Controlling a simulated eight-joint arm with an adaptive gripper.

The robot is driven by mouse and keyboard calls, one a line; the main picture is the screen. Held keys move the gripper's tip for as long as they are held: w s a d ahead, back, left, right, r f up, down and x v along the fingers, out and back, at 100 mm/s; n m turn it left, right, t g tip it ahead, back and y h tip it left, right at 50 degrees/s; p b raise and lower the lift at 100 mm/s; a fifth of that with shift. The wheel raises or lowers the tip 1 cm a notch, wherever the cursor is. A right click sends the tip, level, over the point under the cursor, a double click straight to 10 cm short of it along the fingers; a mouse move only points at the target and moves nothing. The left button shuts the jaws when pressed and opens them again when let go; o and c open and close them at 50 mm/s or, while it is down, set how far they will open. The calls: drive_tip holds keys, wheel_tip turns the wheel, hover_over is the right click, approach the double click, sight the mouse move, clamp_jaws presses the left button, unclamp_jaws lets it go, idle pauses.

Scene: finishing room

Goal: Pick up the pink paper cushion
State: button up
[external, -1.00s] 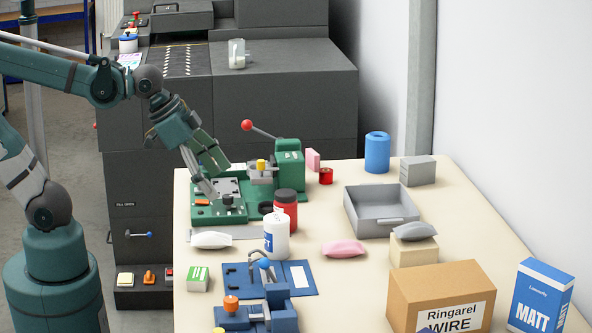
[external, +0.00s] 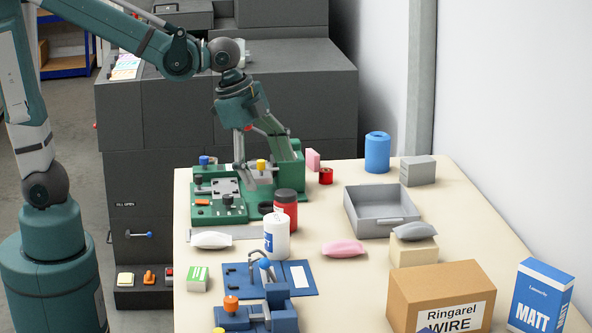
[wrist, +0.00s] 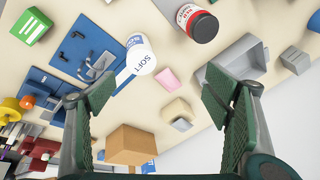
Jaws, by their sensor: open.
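The pink paper cushion (external: 344,248) lies flat on the cream table, right of a white bottle and left of a beige block. In the wrist view the cushion (wrist: 168,79) shows small, between my two fingers. My gripper (external: 266,162) is open and empty, above the green machine at the table's far left. It is apart from the cushion, which lies lower right in the external view. Both green ribbed fingers (wrist: 158,95) show spread wide in the wrist view.
The white bottle (external: 276,237) and red jar (external: 286,210) stand between the green machine (external: 207,208) and the cushion. A grey tray (external: 352,215), beige block (external: 402,256) with a grey cushion, cardboard box (external: 400,290) and blue fixture (external: 300,278) surround it.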

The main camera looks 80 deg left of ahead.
drive_tip(key=w+d+f+m+g+p, duration=0.25)
drive_tip(key=w+m+p, duration=0.25)
drive_tip(key=w, duration=0.5)
drive_tip(key=m+p, duration=0.4)
drive_tip(key=m, duration=0.1)
approach(344, 245)
drive_tip(key=shift+a+f+g, duration=0.1)
drive_tip(key=shift+f+g, duration=0.15)
drive_tip(key=shift+g, duration=0.2)
drive_tip(key=shift+w+d+f+m+p, duration=0.15)
drive_tip(key=shift+w+f+p, duration=0.1)
drive_tip(key=shift+f, duration=0.2)
drive_tip(key=shift+w+d+f+m+p, duration=0.1)
drive_tip(key=shift+w+f+m+p, duration=0.1)
drive_tip(key=shift+f, duration=0.2)
drive_tip(key=shift+f, duration=1.3)
drive_tip(key=shift+f, duration=0.1)
drive_tip(key=shift+f, duration=2.5)
drive_tip(key=c, duration=0.8)
